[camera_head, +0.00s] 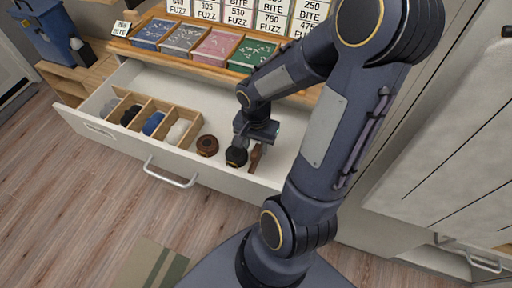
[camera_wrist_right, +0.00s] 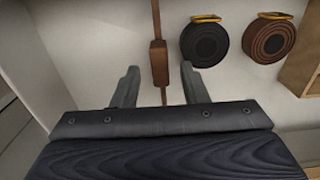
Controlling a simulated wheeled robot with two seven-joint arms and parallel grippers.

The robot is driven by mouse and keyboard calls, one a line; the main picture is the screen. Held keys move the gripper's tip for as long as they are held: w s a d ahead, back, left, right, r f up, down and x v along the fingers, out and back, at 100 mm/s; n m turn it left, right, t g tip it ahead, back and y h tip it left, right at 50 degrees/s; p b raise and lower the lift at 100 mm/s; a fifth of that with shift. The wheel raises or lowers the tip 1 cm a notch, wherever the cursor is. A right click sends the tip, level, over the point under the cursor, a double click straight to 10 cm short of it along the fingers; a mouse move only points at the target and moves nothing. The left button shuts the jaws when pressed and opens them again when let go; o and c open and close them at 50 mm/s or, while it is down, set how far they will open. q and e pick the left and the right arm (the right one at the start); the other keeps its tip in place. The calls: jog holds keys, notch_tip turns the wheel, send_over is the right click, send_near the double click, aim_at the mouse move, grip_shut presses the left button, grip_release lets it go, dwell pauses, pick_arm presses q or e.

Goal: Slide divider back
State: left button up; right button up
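The white drawer (camera_head: 120,140) stands open below the desk. A thin brown wooden divider (camera_head: 255,158) stands in its right part, partly hidden by my right gripper (camera_head: 258,138). In the right wrist view the divider (camera_wrist_right: 159,60) is a narrow strip with a wider block in its middle. It runs between the two spread fingers of my right gripper (camera_wrist_right: 160,80), with a gap visible on both sides. The gripper is open and points down into the drawer. My left gripper is not in view.
A brown rolled belt (camera_head: 207,145) and a dark rolled belt (camera_head: 236,157) lie left of the divider. A wooden organizer (camera_head: 190,135) with several rolled items fills the drawer's left part. Colored trays (camera_head: 215,46) and label cards stand above. The drawer floor right of the divider looks clear.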

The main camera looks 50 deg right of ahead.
jog(key=shift+f, duration=0.75)
grip_shut()
